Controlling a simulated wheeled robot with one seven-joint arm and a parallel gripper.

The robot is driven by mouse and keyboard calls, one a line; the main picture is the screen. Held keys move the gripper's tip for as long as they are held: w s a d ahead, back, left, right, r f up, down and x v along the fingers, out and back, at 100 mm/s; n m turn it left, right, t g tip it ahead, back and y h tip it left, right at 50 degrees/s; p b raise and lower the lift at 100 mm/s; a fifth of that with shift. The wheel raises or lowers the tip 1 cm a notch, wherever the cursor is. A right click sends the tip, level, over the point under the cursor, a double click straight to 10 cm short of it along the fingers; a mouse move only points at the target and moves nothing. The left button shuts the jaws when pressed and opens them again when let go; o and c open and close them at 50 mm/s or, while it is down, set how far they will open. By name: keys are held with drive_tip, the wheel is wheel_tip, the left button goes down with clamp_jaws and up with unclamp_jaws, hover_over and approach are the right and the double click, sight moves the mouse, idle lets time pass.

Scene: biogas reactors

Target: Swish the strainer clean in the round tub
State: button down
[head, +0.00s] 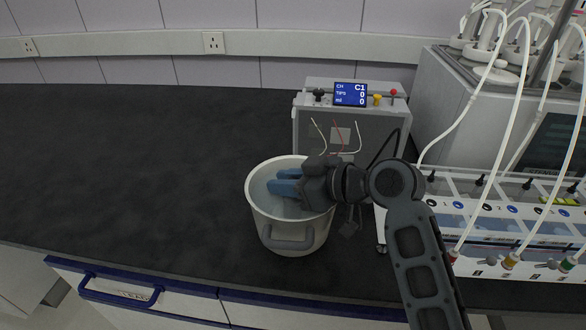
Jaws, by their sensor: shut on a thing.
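The round tub (288,237) is a pale beige pot with a grey side handle, standing on the dark bench in the head view. Bluish-grey liquid shows inside it. My gripper (278,186) has blue fingers and reaches in from the right over the tub's mouth, pointing left. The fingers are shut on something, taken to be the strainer. The strainer itself cannot be made out; the fingers and the tub's wall hide it. How deep it sits in the liquid cannot be told.
A grey device with a blue display (350,94) stands just behind the tub. A rack with bottles and white tubes (480,215) fills the right side. The dark bench top (130,160) is clear to the left. A blue-handled drawer (120,292) lies below the front edge.

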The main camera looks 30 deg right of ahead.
drive_tip(key=shift+r, duration=0.1)
drive_tip(key=shift+r+p, duration=1.3)
drive_tip(key=shift+r, duration=0.35)
drive_tip(key=shift+f+b, duration=1.3)
drive_tip(key=shift+f, duration=0.45)
drive_tip(key=shift+r+p, duration=1.35)
drive_tip(key=shift+r, duration=0.4)
drive_tip(key=shift+f+b, duration=1.3)
drive_tip(key=shift+f, duration=0.45)
